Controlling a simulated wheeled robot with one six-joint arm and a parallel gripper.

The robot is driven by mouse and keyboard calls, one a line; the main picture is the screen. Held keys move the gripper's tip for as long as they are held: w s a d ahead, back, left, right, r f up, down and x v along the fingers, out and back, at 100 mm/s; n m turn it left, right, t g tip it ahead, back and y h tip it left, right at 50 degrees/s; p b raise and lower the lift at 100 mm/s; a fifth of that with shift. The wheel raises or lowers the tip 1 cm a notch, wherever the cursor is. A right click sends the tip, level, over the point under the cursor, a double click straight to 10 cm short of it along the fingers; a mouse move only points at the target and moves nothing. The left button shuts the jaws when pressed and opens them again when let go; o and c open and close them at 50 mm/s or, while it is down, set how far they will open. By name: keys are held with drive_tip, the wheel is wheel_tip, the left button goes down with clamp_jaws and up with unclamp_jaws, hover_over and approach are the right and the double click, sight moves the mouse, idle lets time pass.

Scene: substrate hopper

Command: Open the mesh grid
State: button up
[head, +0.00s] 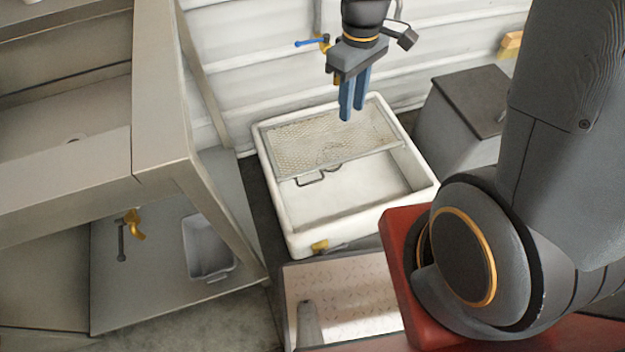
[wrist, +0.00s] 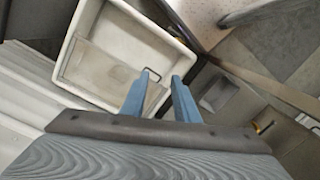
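The mesh grid (head: 325,135) is a flat grey perforated panel over the back half of a white tub-like hopper (head: 273,195). A dark loop handle (head: 312,182) sits at its front edge. The front half of the hopper is uncovered and shows an empty pale inside. My gripper (head: 352,117) hangs with blue fingers pointing down, over the back right part of the grid, and seems clear of it. The wrist view shows the fingers (wrist: 164,78) apart with nothing between them.
A steel bench frame (head: 160,90) stands at left, with a grey bin (head: 207,248) on its lower shelf. A grey lidded box (head: 465,105) stands right of the hopper. A blue-handled valve (head: 312,43) is on the back wall. A metal tread plate (head: 340,295) lies in front.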

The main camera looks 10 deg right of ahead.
drive_tip(key=w+a+f+n+b, duration=0.2)
drive_tip(key=f+b, duration=0.4)
drive_tip(key=f, duration=0.8)
drive_tip(key=w+a+f+n+g+b, duration=0.1)
drive_tip(key=w+f+n+b, duration=0.3)
drive_tip(key=f, duration=1.1)
drive_tip(key=w+a+f+n+b, duration=0.3)
drive_tip(key=f+n+b, duration=0.3)
drive_tip(key=f, duration=0.9)
drive_tip(key=a+b, duration=0.1)
drive_tip(key=b, duration=0.2)
drive_tip(key=shift+w+n, duration=0.15)
drive_tip(key=shift+n, duration=0.15)
drive_tip(key=shift+a+f, duration=0.1)
clamp_jaws()
